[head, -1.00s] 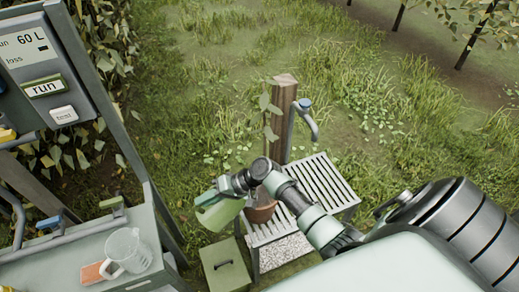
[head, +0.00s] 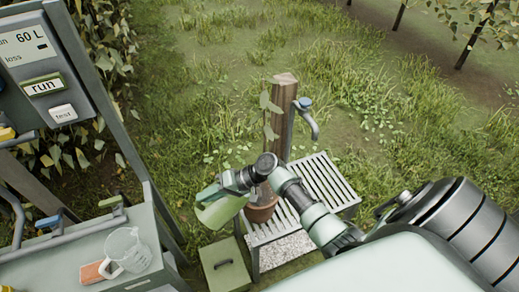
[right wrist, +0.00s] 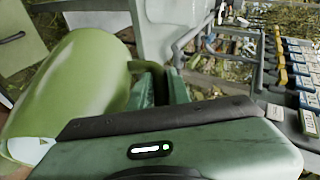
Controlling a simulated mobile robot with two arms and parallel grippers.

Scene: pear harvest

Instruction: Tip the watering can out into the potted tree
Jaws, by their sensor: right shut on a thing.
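The light green watering can (head: 220,211) hangs tilted in my right gripper (head: 234,183), above and left of the slatted bench. It also shows large in the right wrist view (right wrist: 75,85), where its handle runs between the jaws. The gripper is shut on this handle. The potted tree stands on the bench, with a brown pot (head: 262,211) just right of the can and leaves (head: 268,112) in front of a wooden post. My arm hides part of its stem. I cannot tell whether water is coming out. My left gripper is not in view.
The slatted bench (head: 325,184) stands by the wooden post (head: 285,115) with a blue-topped tap (head: 306,112). A green box (head: 224,265) is on the ground below the can. A clear jug (head: 128,248) stands on the left worktop. Grass lies behind.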

